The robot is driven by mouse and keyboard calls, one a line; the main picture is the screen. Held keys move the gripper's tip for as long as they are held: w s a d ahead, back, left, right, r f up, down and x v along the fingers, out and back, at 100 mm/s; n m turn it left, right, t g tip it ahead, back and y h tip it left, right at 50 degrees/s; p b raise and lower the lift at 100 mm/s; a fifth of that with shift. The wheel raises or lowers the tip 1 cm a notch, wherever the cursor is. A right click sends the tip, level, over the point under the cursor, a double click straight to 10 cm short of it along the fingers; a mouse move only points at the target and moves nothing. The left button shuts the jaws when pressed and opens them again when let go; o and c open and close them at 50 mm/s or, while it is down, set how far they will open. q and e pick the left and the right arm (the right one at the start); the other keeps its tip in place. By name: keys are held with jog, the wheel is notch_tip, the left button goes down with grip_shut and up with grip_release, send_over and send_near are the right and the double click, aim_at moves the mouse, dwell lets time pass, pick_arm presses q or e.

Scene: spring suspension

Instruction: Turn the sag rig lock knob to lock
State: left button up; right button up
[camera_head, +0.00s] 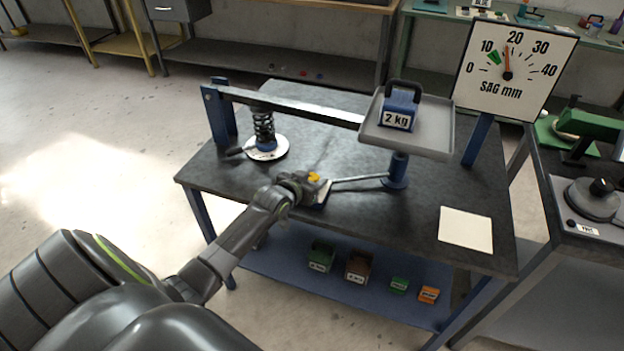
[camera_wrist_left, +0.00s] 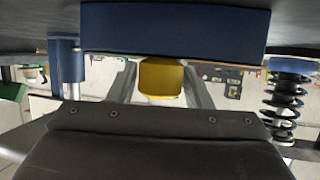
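The sag rig stands on a dark table (camera_head: 300,98). Its yellow lock knob (camera_head: 313,177) sits at the table's front, beside a metal rod leading to the blue post. My left gripper (camera_head: 318,188) is at this knob in the head view. In the left wrist view the yellow knob (camera_wrist_left: 161,78) lies between the two grey fingers of my left gripper (camera_wrist_left: 160,85), under a blue bar (camera_wrist_left: 175,30). The fingers stand apart on either side of it; firm contact cannot be told. My right gripper is not in view.
A lever (camera_head: 290,104) spans from the coil spring (camera_head: 264,128) to a tray (camera_head: 428,128) holding a 2 kg weight (camera_head: 399,108). The sag dial (camera_head: 512,65) has a red needle between 10 and 20. A blank card (camera_head: 466,229) lies at right. Small boxes sit below.

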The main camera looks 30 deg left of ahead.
pick_arm(q)
jog(key=c, duration=0.6)
